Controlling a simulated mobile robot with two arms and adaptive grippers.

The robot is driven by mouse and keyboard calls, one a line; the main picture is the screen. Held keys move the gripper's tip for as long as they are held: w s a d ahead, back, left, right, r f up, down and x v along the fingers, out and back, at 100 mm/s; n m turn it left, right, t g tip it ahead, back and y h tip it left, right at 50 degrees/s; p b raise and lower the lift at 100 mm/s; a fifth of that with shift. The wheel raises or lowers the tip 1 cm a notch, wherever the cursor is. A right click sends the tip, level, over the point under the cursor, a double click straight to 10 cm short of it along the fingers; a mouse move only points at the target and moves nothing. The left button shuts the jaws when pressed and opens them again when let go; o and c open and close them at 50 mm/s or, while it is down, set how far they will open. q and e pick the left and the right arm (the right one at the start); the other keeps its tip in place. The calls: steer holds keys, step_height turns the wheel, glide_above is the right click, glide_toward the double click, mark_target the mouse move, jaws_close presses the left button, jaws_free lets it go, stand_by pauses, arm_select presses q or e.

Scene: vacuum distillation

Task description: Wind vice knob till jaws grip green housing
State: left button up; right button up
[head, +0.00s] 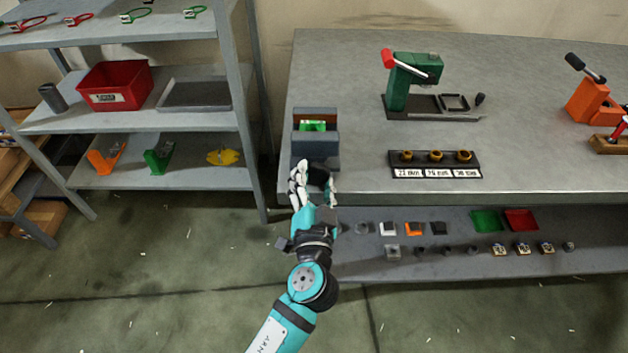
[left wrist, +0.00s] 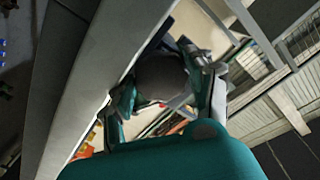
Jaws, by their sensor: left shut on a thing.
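The dark grey vice (head: 316,148) stands at the left front corner of the grey workbench. The green housing (head: 312,125) sits between its jaws, partly hidden by the front jaw. I cannot tell whether both jaws touch it. My left gripper (head: 314,178) is at the front of the vice, shut on the dark vice knob, which is mostly hidden there. In the left wrist view the round knob (left wrist: 162,76) sits between the fingers of the left gripper (left wrist: 166,90). My right gripper is not in view.
A green press (head: 398,85) with a red-tipped lever and a labelled rack (head: 435,172) of brass-coloured parts stand right of the vice. An orange lever tool (head: 587,100) is at the far right. Shelving (head: 185,122) stands left, across a gap from the workbench (head: 345,90).

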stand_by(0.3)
arm_select(q)
steer(key=o, duration=1.2)
steer(key=shift+f, duration=0.1)
steer(key=shift+c, duration=0.2)
steer(key=shift+s, duration=0.2)
steer(key=shift+s+f, duration=0.1)
steer(key=shift+s, duration=0.25)
steer(key=s, duration=0.7)
steer(key=shift+r, duration=0.3)
